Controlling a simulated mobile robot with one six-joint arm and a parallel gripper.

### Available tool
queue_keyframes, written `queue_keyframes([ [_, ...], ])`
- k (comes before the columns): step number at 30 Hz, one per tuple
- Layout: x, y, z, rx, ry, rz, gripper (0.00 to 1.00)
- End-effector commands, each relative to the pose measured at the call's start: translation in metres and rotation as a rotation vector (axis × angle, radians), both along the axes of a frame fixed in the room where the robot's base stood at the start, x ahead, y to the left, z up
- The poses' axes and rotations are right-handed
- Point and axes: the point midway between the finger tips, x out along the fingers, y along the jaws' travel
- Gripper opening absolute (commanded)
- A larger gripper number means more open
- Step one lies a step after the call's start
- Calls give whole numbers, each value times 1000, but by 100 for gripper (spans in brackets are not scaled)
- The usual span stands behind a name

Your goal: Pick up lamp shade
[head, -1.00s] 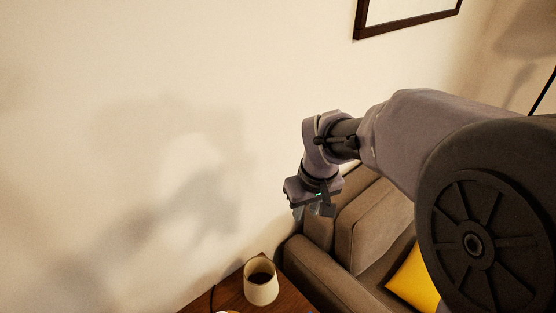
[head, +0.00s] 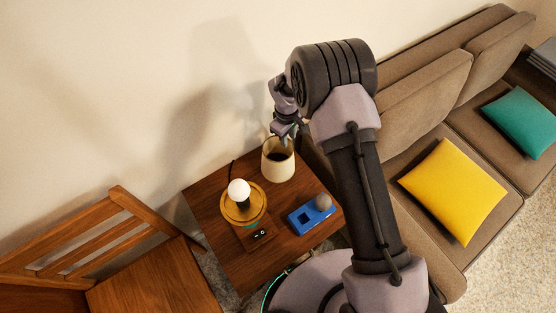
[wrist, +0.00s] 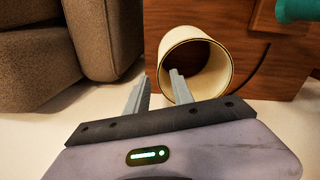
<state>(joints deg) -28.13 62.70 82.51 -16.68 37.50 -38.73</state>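The lamp shade (head: 278,168) is a cream, open-topped cylinder standing on the back part of the wooden side table. In the wrist view I look into its open end, and its rim (wrist: 227,62) shows right of centre. My gripper (head: 284,138) is just above the shade at its back rim. In the wrist view my gripper (wrist: 158,80) is open and empty. Its right finger overlaps the shade's opening and its left finger is outside, with the near-left rim between them in the picture. I cannot tell whether either finger touches the shade.
On the table (head: 205,198) are a lamp base with a bare bulb (head: 239,190), a small dark device (head: 260,234) and a blue holder (head: 305,220) with a grey ball. A wooden chair (head: 165,275) stands left, a brown sofa (head: 415,100) right. The wall is close behind.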

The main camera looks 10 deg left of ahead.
Motion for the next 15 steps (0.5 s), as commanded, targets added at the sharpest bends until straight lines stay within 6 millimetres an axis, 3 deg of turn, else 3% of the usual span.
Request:
queue_keyframes([
  [7, 3, 0, -48, -1, 2, -1, 29],
  [13, 4, 0, -48, 0, 0, -2, 29],
  [15, 4, 0, -48, 0, 1, -2, 19],
])
